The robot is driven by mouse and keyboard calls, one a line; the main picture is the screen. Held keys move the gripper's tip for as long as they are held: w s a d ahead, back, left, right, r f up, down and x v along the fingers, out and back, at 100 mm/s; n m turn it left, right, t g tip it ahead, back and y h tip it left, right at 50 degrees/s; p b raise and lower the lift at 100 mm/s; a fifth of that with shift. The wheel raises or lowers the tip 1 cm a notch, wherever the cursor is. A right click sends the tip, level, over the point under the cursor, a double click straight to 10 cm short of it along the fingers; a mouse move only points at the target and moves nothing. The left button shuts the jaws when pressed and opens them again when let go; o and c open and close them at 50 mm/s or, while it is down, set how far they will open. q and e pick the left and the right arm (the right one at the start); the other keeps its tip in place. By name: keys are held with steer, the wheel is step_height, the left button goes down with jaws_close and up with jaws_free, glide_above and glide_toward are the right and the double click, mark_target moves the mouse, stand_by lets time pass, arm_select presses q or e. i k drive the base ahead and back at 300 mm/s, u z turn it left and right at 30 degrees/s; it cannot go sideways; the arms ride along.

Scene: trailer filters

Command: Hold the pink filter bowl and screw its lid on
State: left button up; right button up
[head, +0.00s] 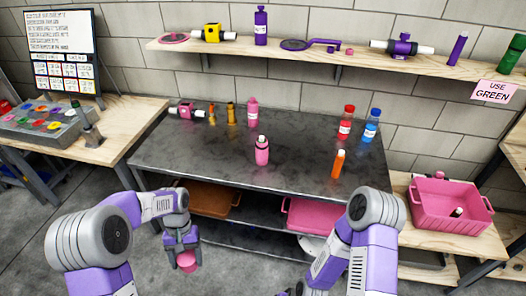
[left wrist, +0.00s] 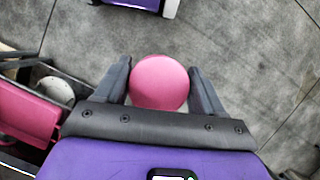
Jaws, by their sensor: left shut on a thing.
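My left gripper (head: 183,258) hangs low over the floor in front of the bench, at the lower left of the head view. It is shut on a pink round piece (head: 187,263), which sticks out below the fingers. In the left wrist view this piece (left wrist: 160,83) shows as a smooth pink disc between the two dark fingers. I cannot tell whether it is the filter bowl or its lid. A pink filter part with white pipe ends (head: 186,110) lies at the back left of the dark bench. My right arm is in view, but its gripper is not.
A pink crate (head: 450,205) is at the right. Orange and pink bins sit below. A wall shelf (head: 270,53) holds more filter parts.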

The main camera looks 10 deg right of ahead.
mark_target(261, 153)
steer(key=u, duration=0.1)
steer(key=i, duration=1)
steer(key=u, duration=0.3)
